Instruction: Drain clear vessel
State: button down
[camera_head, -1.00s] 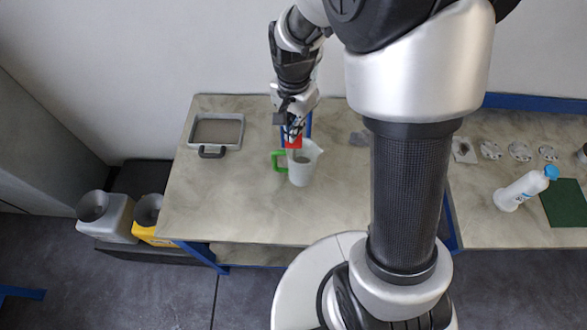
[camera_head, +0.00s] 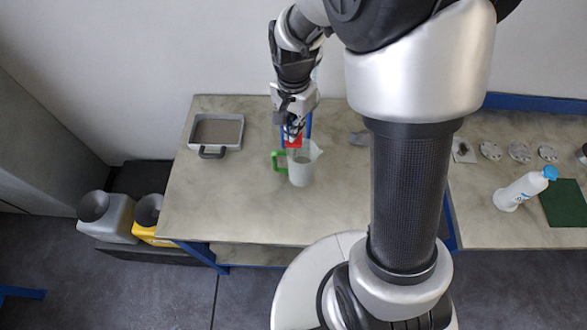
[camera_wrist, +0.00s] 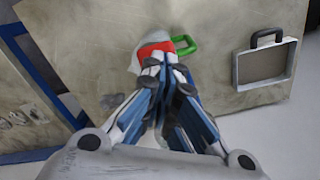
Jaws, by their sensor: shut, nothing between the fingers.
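A red part (camera_head: 294,143) shows just below my gripper (camera_head: 292,132) in the head view, in front of a blue upright (camera_head: 309,124). My gripper is shut and empty. In the wrist view the gripper (camera_wrist: 158,66) points at the red part (camera_wrist: 153,50), close to it; contact cannot be told. A pale jug (camera_head: 301,172) with a green handle (camera_head: 279,161) stands upright on the table by the red part. The green handle also shows in the wrist view (camera_wrist: 187,45). The clear vessel cannot be made out; my arm covers that area.
A grey tray (camera_head: 238,145) with a dark handle lies on the table (camera_head: 200,205) at left. A grey canister (camera_head: 112,220) and a yellow one (camera_head: 146,236) stand low at left. A white bottle (camera_head: 520,191), discs and a green mat (camera_head: 565,205) are at right.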

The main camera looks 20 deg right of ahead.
notch_tip(320, 180, up, 8)
jog(key=p, duration=0.5)
jog(key=shift+f, duration=0.2)
jog(key=shift+s, duration=0.1)
jog(key=s+f+n+t+b, duration=0.2)
jog(key=s+n+b, duration=0.2)
jog(key=s+b, duration=0.5)
jog(key=s+d+f+n+t+b, duration=0.1)
jog(key=s+n+b, duration=0.4)
jog(key=s+b, duration=0.5)
notch_tip(320, 180, down, 2)
jog(key=shift+s+f+n+t+b, duration=0.1)
jog(key=shift+s+n+t+b, duration=0.2)
jog(key=shift+t+b, duration=0.5)
